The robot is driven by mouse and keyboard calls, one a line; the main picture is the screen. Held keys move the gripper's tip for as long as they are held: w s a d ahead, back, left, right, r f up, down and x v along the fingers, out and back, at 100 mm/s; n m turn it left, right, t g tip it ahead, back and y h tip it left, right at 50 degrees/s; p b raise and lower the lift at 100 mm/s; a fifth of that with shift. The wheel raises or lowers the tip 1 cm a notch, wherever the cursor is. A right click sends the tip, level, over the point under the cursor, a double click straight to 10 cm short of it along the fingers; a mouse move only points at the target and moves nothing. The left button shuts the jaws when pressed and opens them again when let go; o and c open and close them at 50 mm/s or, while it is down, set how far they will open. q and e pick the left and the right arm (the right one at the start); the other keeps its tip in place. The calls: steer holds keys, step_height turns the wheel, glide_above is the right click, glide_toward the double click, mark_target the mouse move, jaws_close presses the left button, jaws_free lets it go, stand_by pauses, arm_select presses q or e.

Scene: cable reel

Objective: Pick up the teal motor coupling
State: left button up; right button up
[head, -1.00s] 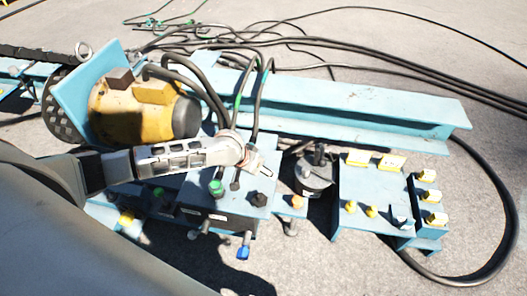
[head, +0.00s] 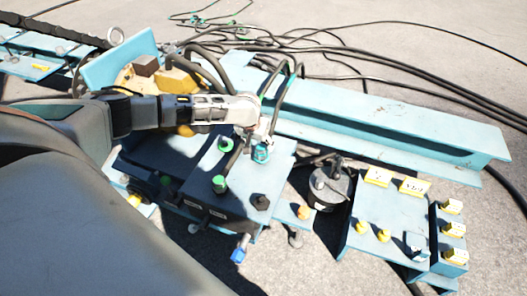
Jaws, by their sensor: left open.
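A small teal cylinder, which looks like the teal motor coupling (head: 261,154), shows at the back right part of the blue box's top. My left gripper (head: 262,141) is right above it, with its fingers pointing down around or just beside it; I cannot tell which. The gripper is open. The gripper hides the coupling's upper part. My right gripper is not in view.
The blue box (head: 215,190) carries a green-capped connector (head: 219,184) and black fittings. A dark cylindrical unit (head: 329,187) and a bracket with yellow connectors (head: 453,230) stand to the right. A long blue beam (head: 380,125) and black cables lie behind.

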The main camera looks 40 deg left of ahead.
mark_target(261, 148)
arm_select(q)
steer(key=b+x, duration=0.1)
steer(key=x, duration=0.3)
steer(key=shift+s+f+b, duration=0.1)
steer(key=shift+f+b, duration=0.1)
steer(key=shift+b, duration=0.1)
steer(key=shift+r, duration=0.15)
steer(key=c, duration=1.3)
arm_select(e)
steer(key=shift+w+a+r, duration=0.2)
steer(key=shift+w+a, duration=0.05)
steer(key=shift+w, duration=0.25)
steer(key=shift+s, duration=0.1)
